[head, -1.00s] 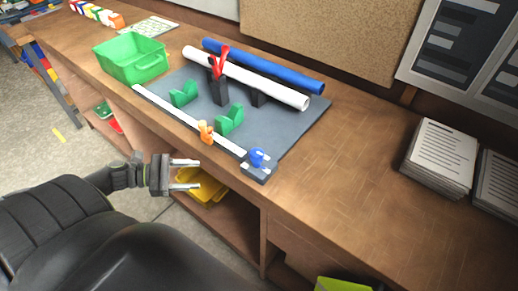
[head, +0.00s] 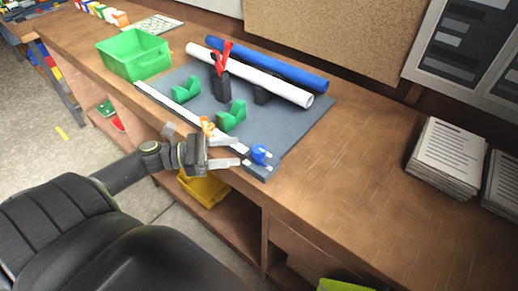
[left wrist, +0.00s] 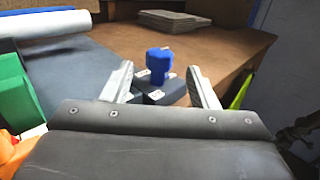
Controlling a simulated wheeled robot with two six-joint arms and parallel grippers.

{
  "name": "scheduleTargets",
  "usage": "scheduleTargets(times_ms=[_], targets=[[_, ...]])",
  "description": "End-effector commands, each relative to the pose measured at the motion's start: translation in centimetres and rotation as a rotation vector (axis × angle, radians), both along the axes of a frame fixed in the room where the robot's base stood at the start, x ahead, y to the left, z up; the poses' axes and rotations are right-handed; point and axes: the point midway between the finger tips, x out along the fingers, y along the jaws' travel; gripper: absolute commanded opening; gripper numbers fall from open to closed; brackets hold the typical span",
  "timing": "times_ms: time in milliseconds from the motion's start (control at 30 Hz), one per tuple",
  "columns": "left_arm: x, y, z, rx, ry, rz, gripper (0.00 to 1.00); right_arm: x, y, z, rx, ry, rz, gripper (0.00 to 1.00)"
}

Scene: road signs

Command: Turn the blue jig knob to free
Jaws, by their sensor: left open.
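The blue jig knob (head: 260,154) sits on a small dark block (head: 262,172) with pale label patches, at the near right corner of the grey jig board (head: 300,130). In the left wrist view the knob (left wrist: 158,62) stands upright ahead, between the two fingers in the picture. My left gripper (head: 238,155) is open and empty, just left of the knob, its fingers pointing towards it. It also shows in the left wrist view (left wrist: 160,88). I see no finger touching the knob. My right gripper is not in view.
An orange clamp (head: 207,126), a white strip (head: 175,105) and green cradles (head: 232,116) lie left of the knob. White (head: 250,74) and blue (head: 265,63) tubes lie behind, near a red clamp (head: 222,58). The bench right of the board is clear up to paper stacks (head: 447,160).

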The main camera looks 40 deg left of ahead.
Motion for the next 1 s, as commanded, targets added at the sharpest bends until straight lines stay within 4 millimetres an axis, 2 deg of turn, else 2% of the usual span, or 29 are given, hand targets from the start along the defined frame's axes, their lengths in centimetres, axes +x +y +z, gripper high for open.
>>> scheduleTargets(times_ms=[300,500,700,967,1000], targets=[[3.1,-3.6,0.3,-0.004,-0.002,0.002,0.53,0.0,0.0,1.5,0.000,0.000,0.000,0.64],[4.6,-5.3,0.2,-0.002,-0.001,0.002,0.53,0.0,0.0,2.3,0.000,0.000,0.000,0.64],[5.2,-6.0,0.0,0.000,0.001,0.002,0.53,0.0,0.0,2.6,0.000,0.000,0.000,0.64],[5.2,-6.1,0.0,0.000,0.001,0.001,0.53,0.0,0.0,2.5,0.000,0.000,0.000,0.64],[5.2,-6.1,0.0,0.000,0.001,0.001,0.51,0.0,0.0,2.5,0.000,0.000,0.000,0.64]])
